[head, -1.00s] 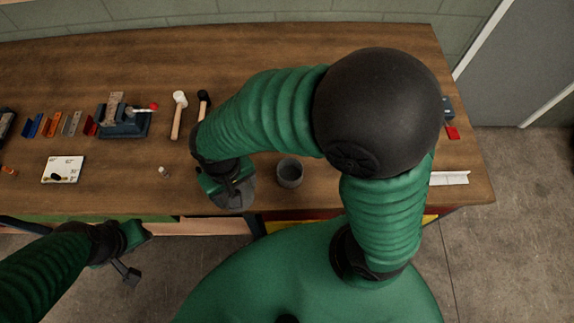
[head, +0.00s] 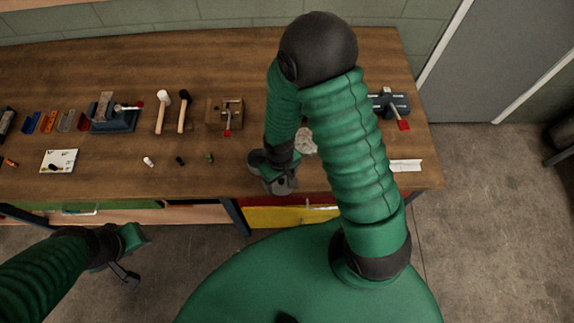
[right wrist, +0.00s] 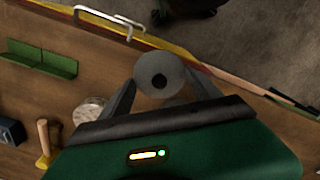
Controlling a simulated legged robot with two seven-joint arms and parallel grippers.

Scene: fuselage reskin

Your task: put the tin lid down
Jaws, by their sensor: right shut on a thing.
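In the head view my right gripper (head: 280,181) is over the workbench's front edge zone, and the lid cannot be made out there. A grey rounded shape (right wrist: 178,102) shows partly behind the lid; I cannot tell whether it is the tin. My left gripper (head: 130,274) hangs in front of the bench at lower left; its finger opening is unclear.
The wooden bench (head: 225,60) holds a blue vise (head: 114,117), two mallets (head: 183,112), a wooden block fixture (head: 225,112) and small bottles (head: 148,161). A pale round container (right wrist: 88,112) stands near my right gripper. A yellow drawer (head: 272,217) lies below the front edge.

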